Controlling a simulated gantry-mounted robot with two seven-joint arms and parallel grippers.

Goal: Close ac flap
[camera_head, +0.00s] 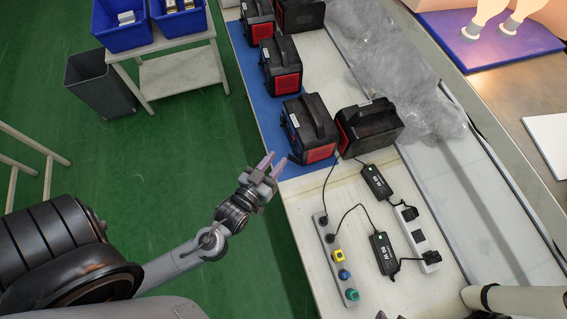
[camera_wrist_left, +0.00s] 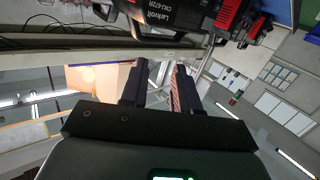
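The nearest black and red power station (camera_head: 310,128) stands at the end of the blue mat, and a second one (camera_head: 370,126) is right beside it. My left gripper (camera_head: 273,165) is just left of and below the nearest station, with its two fingers apart and nothing between them. In the left wrist view a station (camera_wrist_left: 185,14) shows upside down along the top edge, beyond the open fingers (camera_wrist_left: 160,85). The AC flap cannot be clearly made out in either view.
Chargers (camera_head: 382,254) with cables, a power strip (camera_head: 418,240) and a socket strip with coloured knobs (camera_head: 338,255) lie on the bench right of my left arm. More stations (camera_head: 281,66) stand behind. Plastic wrap (camera_head: 400,70) lies right. Open green floor is left.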

